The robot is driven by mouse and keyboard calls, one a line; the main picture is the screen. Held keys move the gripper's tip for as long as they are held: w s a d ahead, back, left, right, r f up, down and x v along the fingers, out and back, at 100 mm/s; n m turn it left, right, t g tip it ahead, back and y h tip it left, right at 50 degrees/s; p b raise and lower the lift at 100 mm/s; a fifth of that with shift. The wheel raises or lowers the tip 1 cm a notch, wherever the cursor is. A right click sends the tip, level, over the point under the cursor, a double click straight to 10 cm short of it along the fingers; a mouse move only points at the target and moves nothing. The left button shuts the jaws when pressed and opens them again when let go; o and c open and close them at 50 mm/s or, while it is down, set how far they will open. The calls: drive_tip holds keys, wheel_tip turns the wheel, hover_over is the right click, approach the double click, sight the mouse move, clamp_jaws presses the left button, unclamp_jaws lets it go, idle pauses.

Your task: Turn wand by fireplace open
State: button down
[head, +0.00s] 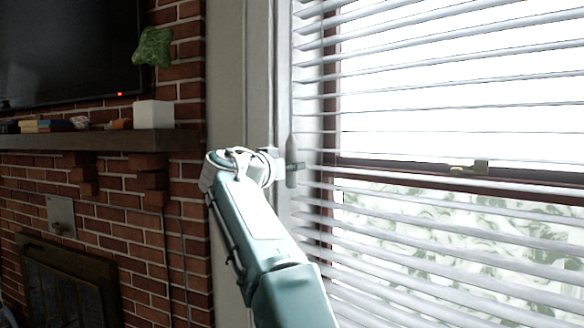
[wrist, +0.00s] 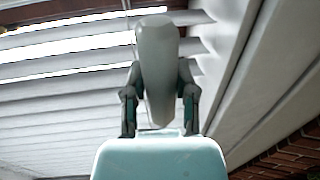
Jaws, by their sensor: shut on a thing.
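The wand (head: 291,161) is a pale, thick, rounded rod that hangs at the left edge of the white window blinds (head: 430,215). In the wrist view the wand (wrist: 158,70) stands large between the two dark fingers of my gripper (wrist: 160,95), its rounded top above them. The gripper is shut on the wand. In the head view my gripper (head: 282,165) reaches the wand from the left, and its fingers are small there. The blind slats are tilted with gaps between them, and bright daylight and foliage show through.
A brick fireplace (head: 120,220) with a wooden mantel (head: 90,141) stands at the left. White window trim (head: 255,75) runs beside the blinds, close to my gripper.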

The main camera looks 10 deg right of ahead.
drive_tip(key=shift+a, duration=0.1)
drive_tip(key=shift+c, duration=2)
unclamp_jaws()
drive_tip(key=shift+w, duration=0.1)
drive_tip(key=shift+a, duration=0.15)
drive_tip(key=v, duration=1.2)
drive_tip(key=shift+f, duration=0.1)
